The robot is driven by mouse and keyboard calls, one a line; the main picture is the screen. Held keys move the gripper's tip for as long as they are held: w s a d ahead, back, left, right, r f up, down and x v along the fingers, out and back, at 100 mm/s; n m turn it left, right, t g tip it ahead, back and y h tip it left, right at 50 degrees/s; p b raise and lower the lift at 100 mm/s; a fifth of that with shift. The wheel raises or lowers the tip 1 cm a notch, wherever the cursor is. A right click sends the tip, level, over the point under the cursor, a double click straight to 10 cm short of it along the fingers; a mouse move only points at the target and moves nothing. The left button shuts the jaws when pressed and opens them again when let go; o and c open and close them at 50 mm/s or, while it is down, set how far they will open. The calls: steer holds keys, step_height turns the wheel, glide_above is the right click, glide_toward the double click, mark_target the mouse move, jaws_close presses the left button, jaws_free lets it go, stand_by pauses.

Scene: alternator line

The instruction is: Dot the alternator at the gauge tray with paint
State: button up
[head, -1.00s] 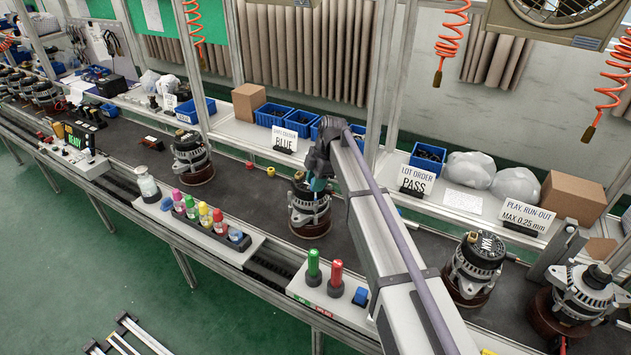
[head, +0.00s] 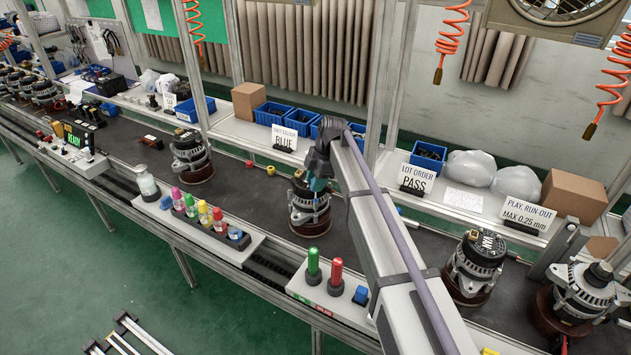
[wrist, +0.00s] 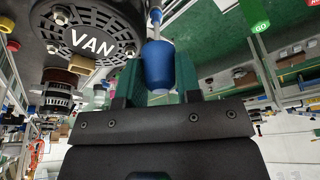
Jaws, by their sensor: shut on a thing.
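The alternator (head: 309,213) stands upright on a brown round base on the dark conveyor, behind the gauge tray (head: 302,287) with its green and red handled gauges. In the wrist view its dark round top with the word VAN (wrist: 92,38) fills the upper left. My gripper (head: 318,181) is over the alternator's right side in the head view. Its teal fingers are shut on a blue paint marker (wrist: 159,66), also seen close up in the wrist view.
A rack of coloured paint markers (head: 204,217) stands left of the gauge tray. Other alternators stand on the conveyor to the left (head: 191,157) and right (head: 474,266). Signs read BLUE (head: 284,138) and PASS (head: 417,179) on the back shelf.

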steer(key=shift+r, duration=0.1)
stand_by(0.4)
step_height(320, 180, up, 5)
steer(key=p, duration=0.5)
